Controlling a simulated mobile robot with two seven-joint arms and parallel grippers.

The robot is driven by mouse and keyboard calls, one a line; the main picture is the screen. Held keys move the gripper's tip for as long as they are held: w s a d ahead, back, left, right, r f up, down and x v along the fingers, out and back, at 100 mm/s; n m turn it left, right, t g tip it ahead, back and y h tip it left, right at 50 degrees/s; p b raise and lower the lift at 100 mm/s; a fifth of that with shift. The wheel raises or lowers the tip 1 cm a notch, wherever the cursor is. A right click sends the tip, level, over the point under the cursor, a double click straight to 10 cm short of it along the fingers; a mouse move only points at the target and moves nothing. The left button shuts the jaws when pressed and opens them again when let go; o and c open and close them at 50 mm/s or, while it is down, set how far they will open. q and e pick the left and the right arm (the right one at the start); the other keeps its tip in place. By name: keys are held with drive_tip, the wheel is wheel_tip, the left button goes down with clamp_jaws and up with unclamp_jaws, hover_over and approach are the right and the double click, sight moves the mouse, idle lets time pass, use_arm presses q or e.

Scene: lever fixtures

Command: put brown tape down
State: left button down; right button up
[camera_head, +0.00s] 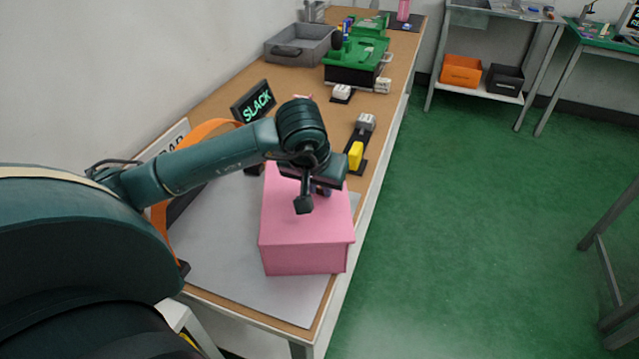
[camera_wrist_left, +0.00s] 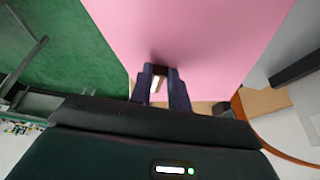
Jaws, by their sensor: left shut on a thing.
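My left gripper (camera_head: 322,190) reaches in from the left and is low over the far part of the pink box (camera_head: 305,228). In the left wrist view the fingers (camera_wrist_left: 160,82) are shut on a small pale and brown piece (camera_wrist_left: 157,84), which I take to be the brown tape. Most of it is hidden between the fingers, and the head view does not show it clearly. The pink box top (camera_wrist_left: 195,35) fills the area just beyond the fingertips. I cannot tell whether the tape touches it. My right gripper is not in view.
The pink box stands on a grey mat (camera_head: 220,250) near the bench's front end. An orange band (camera_head: 160,215) and a SLACK sign (camera_head: 253,102) are to the left.

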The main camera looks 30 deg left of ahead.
use_arm(q)
drive_tip(key=shift+f, duration=0.25)
drive_tip(key=c, duration=1.3)
unclamp_jaws()
drive_tip(key=shift+r, duration=0.1)
drive_tip(key=shift+r, duration=0.5)
drive_tip(key=v, duration=1.1)
drive_tip(key=shift+s+d+r, duration=0.1)
drive_tip(key=shift+s, duration=0.1)
